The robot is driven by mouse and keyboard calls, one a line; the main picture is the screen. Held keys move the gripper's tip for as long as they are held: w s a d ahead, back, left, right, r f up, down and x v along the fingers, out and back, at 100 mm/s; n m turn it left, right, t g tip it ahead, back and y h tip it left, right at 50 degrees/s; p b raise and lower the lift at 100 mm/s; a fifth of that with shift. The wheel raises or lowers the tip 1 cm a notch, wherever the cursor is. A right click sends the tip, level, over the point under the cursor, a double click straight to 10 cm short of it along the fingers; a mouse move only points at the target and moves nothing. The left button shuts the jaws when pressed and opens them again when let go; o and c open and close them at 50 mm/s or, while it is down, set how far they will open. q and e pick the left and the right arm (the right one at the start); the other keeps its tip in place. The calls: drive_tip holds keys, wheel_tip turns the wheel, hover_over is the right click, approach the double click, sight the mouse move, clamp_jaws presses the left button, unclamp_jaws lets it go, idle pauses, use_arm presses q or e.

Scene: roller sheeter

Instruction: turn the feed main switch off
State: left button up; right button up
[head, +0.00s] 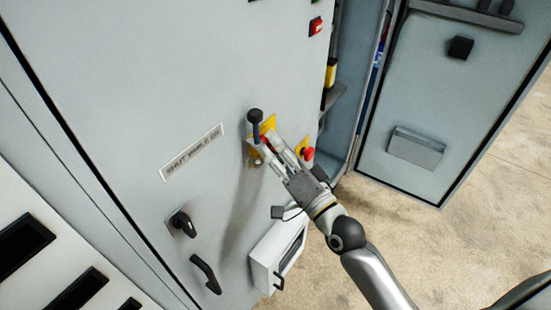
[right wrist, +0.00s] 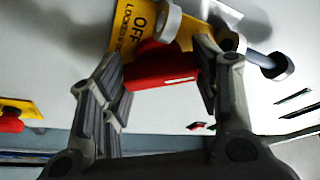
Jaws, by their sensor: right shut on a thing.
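The feed main switch shows as a red handle (right wrist: 165,69) on a yellow plate (right wrist: 128,28) printed with "OFF" and "LOCKED". In the head view the yellow plate (head: 268,123) is on the grey cabinet front, and the handle is largely hidden by my fingers. My right gripper (head: 268,147) reaches up from the lower right and is shut on the red handle. In the right wrist view the handle lies between the two finger pads. A dark knob on a stem (head: 255,117) stands out beside the plate. My left gripper is not in view.
A second yellow plate with a red knob (head: 307,153) is close to the right of my gripper. A white box (head: 279,252) juts out below. Black handles (head: 206,274) and a label (head: 192,151) are to the left. An open cabinet door (head: 410,110) stands at right over bare floor.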

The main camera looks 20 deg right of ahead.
drive_tip(key=n+y+b, duration=0.1)
drive_tip(key=n, duration=0.1)
drive_tip(key=n+y+b, duration=0.1)
drive_tip(key=n+b, duration=0.1)
drive_tip(key=shift+f+n, duration=0.35)
drive_tip(key=shift+n, duration=0.05)
drive_tip(key=n+y+b, duration=0.1)
drive_tip(key=n+b, duration=0.1)
drive_tip(key=n, duration=0.1)
drive_tip(key=shift+w+d+n+y, duration=0.1)
drive_tip(key=shift+n+y, duration=0.3)
drive_tip(key=shift+w+r+n+g+y+b, duration=0.1)
drive_tip(key=shift+n+g+y+b, duration=0.6)
drive_tip(key=shift+n, duration=0.9)
drive_tip(key=shift+r+n+g+y+b, duration=0.15)
drive_tip(key=shift+n+y+b, duration=0.3)
drive_tip(key=shift+n+y, duration=0.8)
drive_tip(key=shift+f+n+h, duration=0.1)
drive_tip(key=shift+n+h, duration=0.25)
drive_tip(key=shift+n, duration=0.2)
drive_tip(key=o, duration=1)
drive_tip(key=shift+d, duration=0.1)
drive_tip(key=v, duration=1.2)
